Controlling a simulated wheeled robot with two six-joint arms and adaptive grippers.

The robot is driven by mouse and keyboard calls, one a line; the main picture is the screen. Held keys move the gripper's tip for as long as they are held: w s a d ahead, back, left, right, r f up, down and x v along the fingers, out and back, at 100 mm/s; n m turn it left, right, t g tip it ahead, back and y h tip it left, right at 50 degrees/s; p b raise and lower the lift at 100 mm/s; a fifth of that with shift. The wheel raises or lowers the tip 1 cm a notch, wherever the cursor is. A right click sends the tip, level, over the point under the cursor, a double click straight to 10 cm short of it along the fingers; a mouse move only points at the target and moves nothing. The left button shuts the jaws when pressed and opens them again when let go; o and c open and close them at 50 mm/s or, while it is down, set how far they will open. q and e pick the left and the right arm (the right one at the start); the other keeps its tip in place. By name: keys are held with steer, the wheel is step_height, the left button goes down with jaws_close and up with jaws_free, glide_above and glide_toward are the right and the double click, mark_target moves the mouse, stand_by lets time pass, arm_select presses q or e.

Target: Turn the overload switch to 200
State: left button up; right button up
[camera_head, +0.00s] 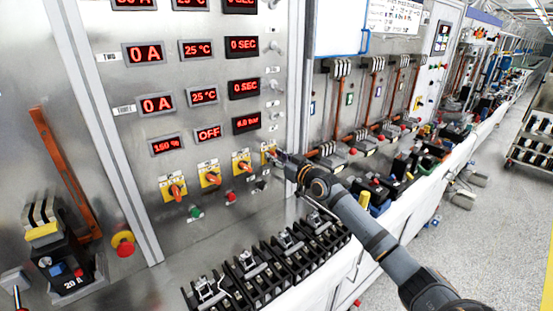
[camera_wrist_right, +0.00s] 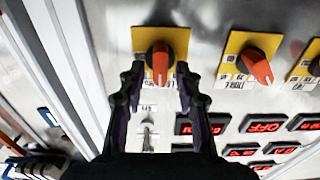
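Several rotary switches with orange knobs on yellow plates sit in a row low on the grey panel. The rightmost switch (camera_head: 266,147) in the head view is partly hidden by my right gripper (camera_head: 274,156). In the right wrist view its orange knob (camera_wrist_right: 160,63) lies between the two fingertips of my right gripper (camera_wrist_right: 160,78), which is open, with small gaps beside the knob. Another switch (camera_wrist_right: 257,66) is beside it. A red display (camera_head: 167,145) reads 150 %. The switch labels are too small to read. My left gripper is not in view.
Above the switches are several red displays, one reading OFF (camera_head: 208,134). A green button (camera_head: 196,212) and a red button (camera_head: 230,197) sit below. Black breakers (camera_head: 240,280) stand on the bench. A red emergency knob (camera_head: 123,243) is at left.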

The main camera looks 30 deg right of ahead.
jaws_close()
steer(key=shift+m, duration=0.3)
steer(key=m, duration=0.3)
steer(key=shift+d+m+p, duration=0.2)
steer(key=shift+m+p, duration=0.1)
steer(key=shift+p, duration=0.1)
steer(key=shift+d+f+m+p, duration=0.1)
steer(key=shift+m+p, duration=0.15)
steer(key=shift+m, duration=0.85)
steer(key=shift+d+f+m+p, duration=0.1)
steer(key=shift+m+p, duration=0.1)
steer(key=shift+m, duration=0.9)
steer(key=shift+o, duration=1)
jaws_free()
